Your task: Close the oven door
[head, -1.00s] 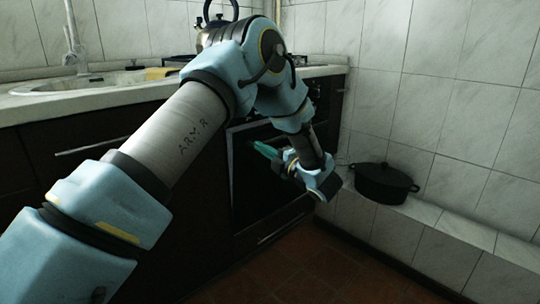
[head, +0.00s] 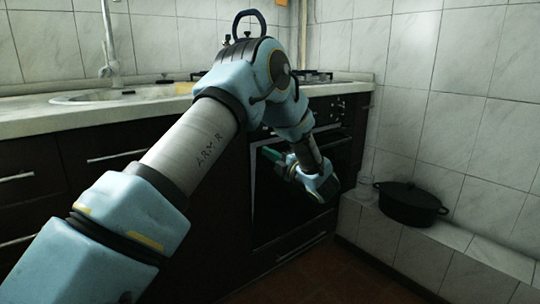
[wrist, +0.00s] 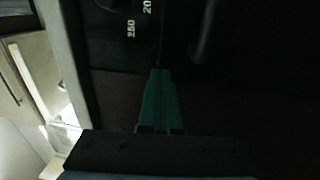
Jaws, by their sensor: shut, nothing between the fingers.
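The oven (head: 300,215) is built into the dark cabinets, with a dark glass door and a pale strip along its left edge. My arm covers part of it. The door looks closed or nearly so; I cannot tell whether a gap remains. My gripper (head: 270,154) is in front of the upper part of the door, with its teal fingers pointing left. In the wrist view the teal fingers (wrist: 160,75) are together and empty. The oven's dark control panel with white numbers (wrist: 131,30) is beyond them, and a dark bar (wrist: 205,35) is to the right. Contact with the door cannot be told.
A black pot (head: 412,203) stands on a tiled ledge (head: 470,240) right of the oven. The countertop (head: 40,122) holds a sink (head: 90,97). The dark red floor (head: 350,280) in front looks clear.

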